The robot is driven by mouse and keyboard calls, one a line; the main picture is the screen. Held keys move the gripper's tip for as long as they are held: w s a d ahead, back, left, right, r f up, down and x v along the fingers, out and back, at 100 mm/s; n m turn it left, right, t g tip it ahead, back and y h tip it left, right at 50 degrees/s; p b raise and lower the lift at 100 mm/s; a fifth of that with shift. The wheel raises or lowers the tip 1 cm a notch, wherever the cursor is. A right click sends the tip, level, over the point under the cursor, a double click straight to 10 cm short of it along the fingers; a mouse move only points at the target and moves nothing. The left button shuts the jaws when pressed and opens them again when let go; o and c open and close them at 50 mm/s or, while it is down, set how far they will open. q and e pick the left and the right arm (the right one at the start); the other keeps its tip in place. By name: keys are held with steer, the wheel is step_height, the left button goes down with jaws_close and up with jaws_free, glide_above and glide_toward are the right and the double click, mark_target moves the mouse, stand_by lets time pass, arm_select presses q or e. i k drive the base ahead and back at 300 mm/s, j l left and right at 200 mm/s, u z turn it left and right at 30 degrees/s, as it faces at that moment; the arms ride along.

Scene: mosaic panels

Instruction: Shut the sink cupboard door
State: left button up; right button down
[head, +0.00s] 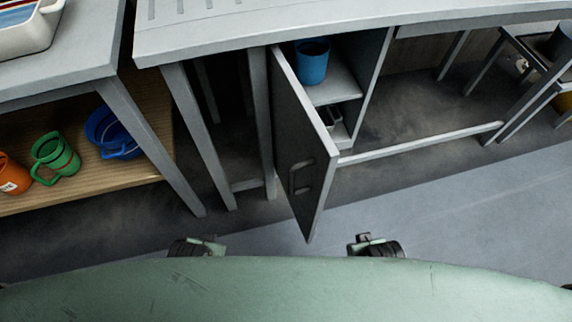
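The sink cupboard door (302,150) is a grey panel, standing ajar below the counter and swung out toward me. Its dark handle (300,178) is on the face turned to the left. The door's hinge side is by the cupboard's left front post, and its free lower corner reaches out over the floor. Inside the open cupboard (335,92), a blue cup (312,62) stands on a shelf, with a dark and pale item lower down. Neither of my grippers can be made out in the head view.
The grey counter (300,28) runs above the cupboard. At left, a wooden shelf (150,190) holds orange, green and blue mugs. A grey rail (425,143) runs right from the cupboard. Bare floor (450,200) lies in front of the door and to its right.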

mark_target(306, 157)
steer(key=k+j+z, duration=0.1)
steer(key=k+j, duration=0.25)
steer(key=j, duration=0.15)
steer(key=k+j, duration=0.4)
steer(key=j+z, duration=0.05)
steer(key=j, duration=0.05)
